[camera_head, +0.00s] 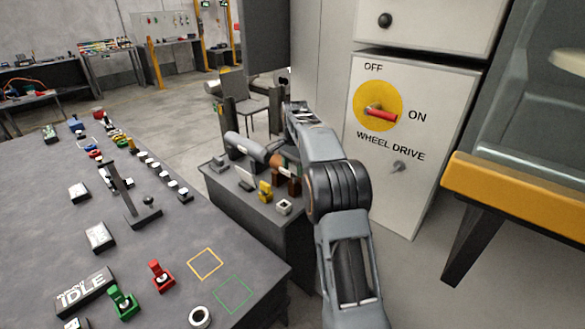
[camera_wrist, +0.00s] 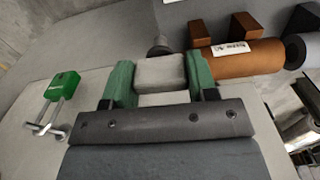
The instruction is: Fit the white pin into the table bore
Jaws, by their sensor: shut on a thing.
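In the wrist view my gripper (camera_wrist: 158,66) has green fingers. It is shut on the white pin (camera_wrist: 160,74), of which a pale, blocky part shows between the fingers. The rest of the pin is hidden. A dark round piece (camera_wrist: 158,46) shows just past it; I cannot tell whether they touch. In the head view my arm reaches away past the small side table, and its fingers and the pin are not clear there. A pale ring with a dark hole (camera_head: 200,316) is at the big table's front edge; I cannot tell whether it is the bore.
An orange-brown barrel (camera_wrist: 240,57) with a label lies right of my gripper, beside a grey one (camera_wrist: 302,50). A green-handled piece (camera_wrist: 62,86) is at left. The side table (camera_head: 254,217) carries small blocks. The wheel drive cabinet (camera_head: 425,110) stands close on the right.

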